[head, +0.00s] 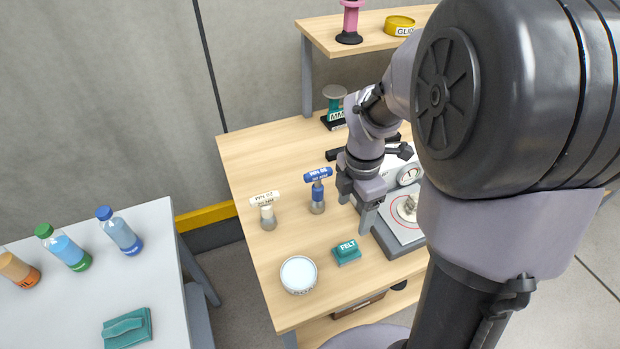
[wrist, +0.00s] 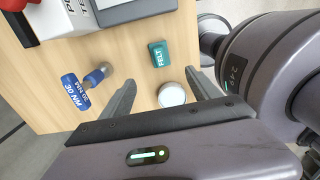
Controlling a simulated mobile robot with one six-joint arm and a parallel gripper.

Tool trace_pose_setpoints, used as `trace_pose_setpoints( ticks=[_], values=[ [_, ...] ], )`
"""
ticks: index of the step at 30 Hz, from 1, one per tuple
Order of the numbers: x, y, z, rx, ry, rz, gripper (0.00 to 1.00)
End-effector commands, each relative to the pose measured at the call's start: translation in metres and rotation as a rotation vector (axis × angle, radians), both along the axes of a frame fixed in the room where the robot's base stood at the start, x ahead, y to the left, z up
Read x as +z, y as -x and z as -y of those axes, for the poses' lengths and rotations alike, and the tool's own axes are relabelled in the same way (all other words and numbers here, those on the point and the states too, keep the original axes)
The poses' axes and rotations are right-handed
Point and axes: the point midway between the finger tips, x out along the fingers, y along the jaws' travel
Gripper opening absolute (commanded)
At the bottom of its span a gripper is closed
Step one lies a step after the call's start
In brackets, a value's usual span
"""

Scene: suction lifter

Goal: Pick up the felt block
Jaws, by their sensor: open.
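The felt block (head: 346,253) is a small teal block labelled FELT, lying on the wooden table near its front part. It also shows in the wrist view (wrist: 159,54), beyond the fingertips and near the middle of the gap. My gripper (head: 357,206) is open and empty, above the table and behind the block in the head view. In the wrist view its two fingers (wrist: 160,80) are spread wide, apart from the block. Nothing hides the block in either view.
A round white-topped tin (head: 298,274) is left of the block. A blue-handled tool (head: 318,192) and a cream-handled tool (head: 267,210) stand behind it. A grey device with a gauge (head: 386,243) stands close on the right. Bare table (head: 278,243) lies to the left.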

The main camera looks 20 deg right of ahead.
Motion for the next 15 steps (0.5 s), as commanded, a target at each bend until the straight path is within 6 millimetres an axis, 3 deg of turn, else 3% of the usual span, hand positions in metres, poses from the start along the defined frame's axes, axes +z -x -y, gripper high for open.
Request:
trace_pose_setpoints(
  ticks=[3, 9, 15],
  values=[
    [-0.043, 0.001, -0.001, 0.001, -0.002, -0.004, 0.71],
    [-0.098, 0.001, -0.001, 0.000, -0.002, -0.003, 0.71],
    [-0.118, 0.001, -0.001, -0.001, -0.001, 0.000, 0.71]
  ],
)
